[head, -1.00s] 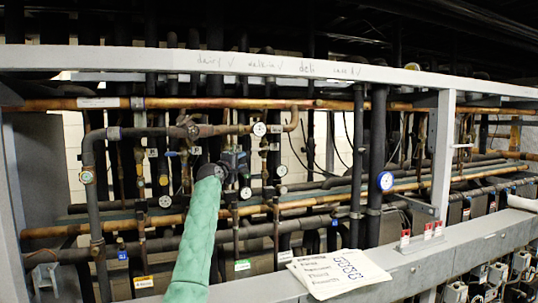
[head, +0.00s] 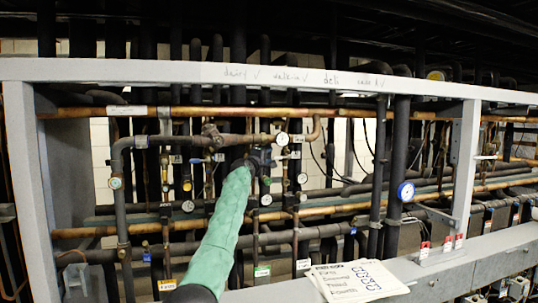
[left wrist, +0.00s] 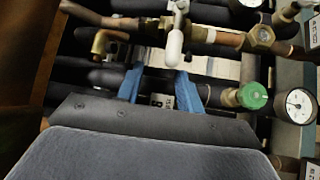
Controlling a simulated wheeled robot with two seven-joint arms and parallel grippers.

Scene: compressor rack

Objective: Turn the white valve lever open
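In the left wrist view the white valve lever (left wrist: 174,48) hangs down from a brass valve on a horizontal copper pipe (left wrist: 225,38). My left gripper (left wrist: 160,72) has its two blue fingers apart, with nothing visible held between them. The lever's rounded lower end is close to the right fingertip, above the gap in the picture; I cannot tell whether they touch. In the head view my left gripper (head: 262,157) is dark against the pipes, at the end of my green-sleeved arm. The lever cannot be made out there. My right gripper is not in view.
A green knob (left wrist: 252,96) and a white gauge (left wrist: 297,106) sit right of my fingers. A brass elbow (left wrist: 104,44) is at the left. In the head view a white paper sheet (head: 355,283) lies on the grey front beam (head: 425,282). Pipes crowd the rack.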

